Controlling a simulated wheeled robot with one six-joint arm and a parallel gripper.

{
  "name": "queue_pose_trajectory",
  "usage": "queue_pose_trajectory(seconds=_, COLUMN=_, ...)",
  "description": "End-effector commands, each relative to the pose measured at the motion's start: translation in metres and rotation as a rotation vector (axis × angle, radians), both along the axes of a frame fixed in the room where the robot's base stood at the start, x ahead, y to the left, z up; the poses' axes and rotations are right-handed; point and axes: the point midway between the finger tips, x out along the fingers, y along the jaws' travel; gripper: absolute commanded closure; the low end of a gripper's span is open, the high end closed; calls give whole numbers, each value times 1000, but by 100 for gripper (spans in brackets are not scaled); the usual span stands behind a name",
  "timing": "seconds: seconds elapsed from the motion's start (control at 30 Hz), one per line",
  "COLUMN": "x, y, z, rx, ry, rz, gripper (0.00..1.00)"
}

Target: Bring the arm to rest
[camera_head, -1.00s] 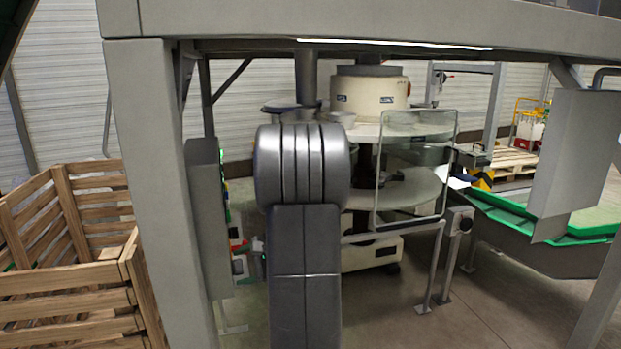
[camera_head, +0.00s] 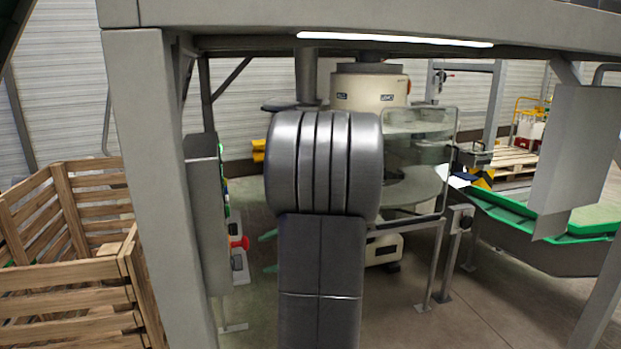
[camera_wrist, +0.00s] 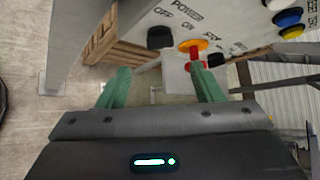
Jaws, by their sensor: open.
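My gripper shows in the wrist view (camera_wrist: 160,80) with two green fingers spread apart and nothing between them. In the head view, its green fingertips (camera_head: 268,252) stick out to the left from behind my dark grey arm, which hides the rest of it. The fingertips are to the right of a control box and look clear of it. In the wrist view, the control panel (camera_wrist: 228,25) lies beyond the fingers, tilted in the picture, with "POWER", "OFF" and "ON" lettering, a black knob (camera_wrist: 160,37) and an orange and red control (camera_wrist: 193,47).
A grey frame post (camera_head: 160,180) stands left of the control box (camera_head: 205,200), with a wooden crate (camera_head: 75,290) beyond it. A round machine (camera_head: 368,90) with a clear guard (camera_head: 447,160) stands behind my arm. A green-edged conveyor (camera_head: 500,205) is at right.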

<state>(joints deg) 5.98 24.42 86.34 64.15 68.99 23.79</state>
Motion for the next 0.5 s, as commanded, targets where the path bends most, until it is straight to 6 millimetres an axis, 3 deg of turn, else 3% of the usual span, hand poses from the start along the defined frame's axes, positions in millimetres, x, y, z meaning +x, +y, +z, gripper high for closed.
queue_pose_trajectory(seconds=0.23, x=-13, y=-38, z=23, rx=-1, ry=-1, rz=-2, gripper=40)
queue_pose_trajectory(seconds=0.5, x=3, y=13, z=-6, rx=0, ry=3, rz=5, gripper=40)
